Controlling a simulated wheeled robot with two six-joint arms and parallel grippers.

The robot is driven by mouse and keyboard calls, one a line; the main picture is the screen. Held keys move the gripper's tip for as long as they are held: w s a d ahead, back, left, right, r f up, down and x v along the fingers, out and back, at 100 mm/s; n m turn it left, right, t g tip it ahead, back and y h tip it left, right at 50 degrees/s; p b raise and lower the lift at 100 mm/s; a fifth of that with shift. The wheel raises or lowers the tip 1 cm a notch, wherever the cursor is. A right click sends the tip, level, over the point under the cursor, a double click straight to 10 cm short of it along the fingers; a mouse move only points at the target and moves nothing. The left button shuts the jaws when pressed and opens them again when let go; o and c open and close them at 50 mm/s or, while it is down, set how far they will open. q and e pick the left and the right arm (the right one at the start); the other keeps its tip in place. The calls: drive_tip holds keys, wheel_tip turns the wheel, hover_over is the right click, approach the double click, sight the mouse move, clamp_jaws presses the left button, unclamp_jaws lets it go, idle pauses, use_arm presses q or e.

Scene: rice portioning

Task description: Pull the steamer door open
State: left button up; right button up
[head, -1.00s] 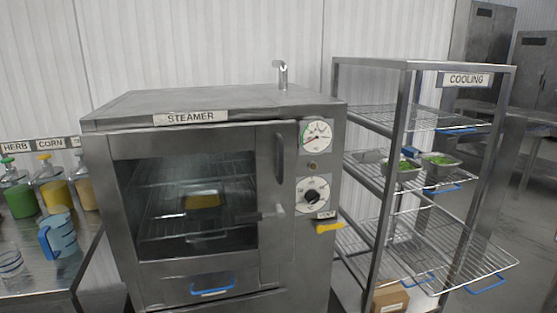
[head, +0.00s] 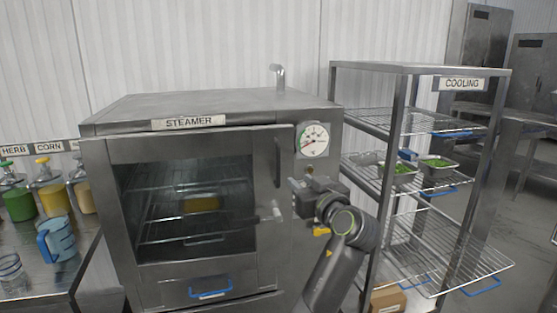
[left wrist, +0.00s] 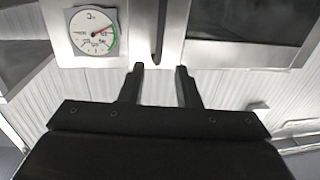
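The steamer (head: 200,106) stands in the middle of the head view. Its windowed door (head: 130,268) looks shut, with a dark vertical handle (head: 277,160) on its right side. My left gripper (head: 297,186) is just right of the handle, in front of the control panel. In the left wrist view, its two fingers (left wrist: 160,70) are apart with nothing between them. The handle (left wrist: 158,30) shows beyond the fingertips, roughly in line with the gap; no contact is visible. A yellow item (head: 201,204) sits behind the door window. My right gripper is not in view.
A temperature gauge (head: 313,139) is on the panel above my gripper; it also shows in the left wrist view (left wrist: 91,30). A cooling rack (head: 398,130) with trays stands close on the right. A counter with bottles and a blue jug (head: 57,239) is on the left.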

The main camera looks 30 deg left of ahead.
sight(279, 163)
use_arm(q)
drive_tip(key=p+x, duration=0.5)
drive_tip(key=x, duration=0.9)
drive_tip(key=shift+w+a+r, duration=0.1)
drive_tip(key=shift+a, duration=0.05)
clamp_jaws()
